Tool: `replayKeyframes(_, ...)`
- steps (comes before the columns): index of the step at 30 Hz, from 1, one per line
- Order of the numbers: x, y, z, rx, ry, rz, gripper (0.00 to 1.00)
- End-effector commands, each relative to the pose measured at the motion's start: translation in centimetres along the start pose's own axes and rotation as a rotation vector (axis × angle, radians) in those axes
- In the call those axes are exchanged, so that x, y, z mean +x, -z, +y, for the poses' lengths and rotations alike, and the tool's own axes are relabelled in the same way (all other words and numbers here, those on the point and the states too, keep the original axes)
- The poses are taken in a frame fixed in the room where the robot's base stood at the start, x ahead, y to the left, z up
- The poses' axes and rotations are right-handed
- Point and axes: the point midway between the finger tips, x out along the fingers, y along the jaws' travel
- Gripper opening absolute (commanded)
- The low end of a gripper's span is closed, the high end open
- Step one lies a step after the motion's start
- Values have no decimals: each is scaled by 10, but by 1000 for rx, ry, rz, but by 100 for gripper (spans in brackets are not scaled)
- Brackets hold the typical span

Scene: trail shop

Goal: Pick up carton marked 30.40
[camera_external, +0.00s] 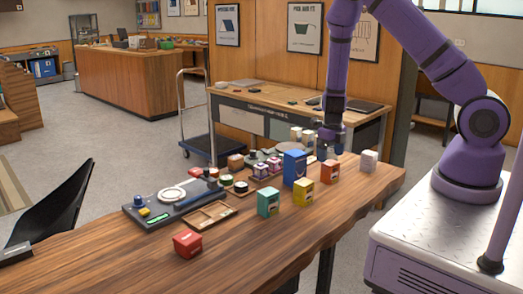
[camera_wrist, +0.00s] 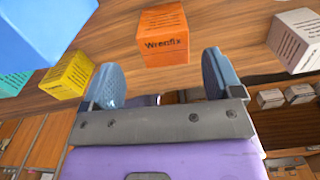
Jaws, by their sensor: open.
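Several small cartons stand on the wooden counter; I cannot read 30.40 on any of them. An orange carton (camera_external: 330,172) lies just below my gripper (camera_external: 331,153); in the wrist view the orange carton (camera_wrist: 162,36), lettered "Wrenfix", is ahead of and between the fingertips (camera_wrist: 160,76). My gripper is open and empty. A white carton (camera_external: 369,160) is to the right; it shows in the wrist view (camera_wrist: 301,38) with small print. A yellow carton (camera_external: 303,192) and a tall blue carton (camera_external: 294,168) are to the left; both show in the wrist view, yellow (camera_wrist: 68,74) and blue (camera_wrist: 45,28).
A teal carton (camera_external: 268,202) and a red carton (camera_external: 187,244) stand farther left on the counter (camera_external: 240,262). A black device (camera_external: 160,212) and an open wooden tray (camera_external: 207,216) lie behind them. Small pale boxes (camera_wrist: 270,98) show at lower right in the wrist view.

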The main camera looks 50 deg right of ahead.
Motion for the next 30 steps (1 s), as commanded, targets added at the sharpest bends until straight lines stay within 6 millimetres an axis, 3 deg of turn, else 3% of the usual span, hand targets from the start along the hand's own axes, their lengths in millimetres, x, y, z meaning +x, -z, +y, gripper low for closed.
replayKeyframes(8,16,0,-2,2,-1,1,85)
replayKeyframes(19,55,0,-6,0,-1,1,85)
replayKeyframes(30,60,0,-5,-1,-1,-1,85)
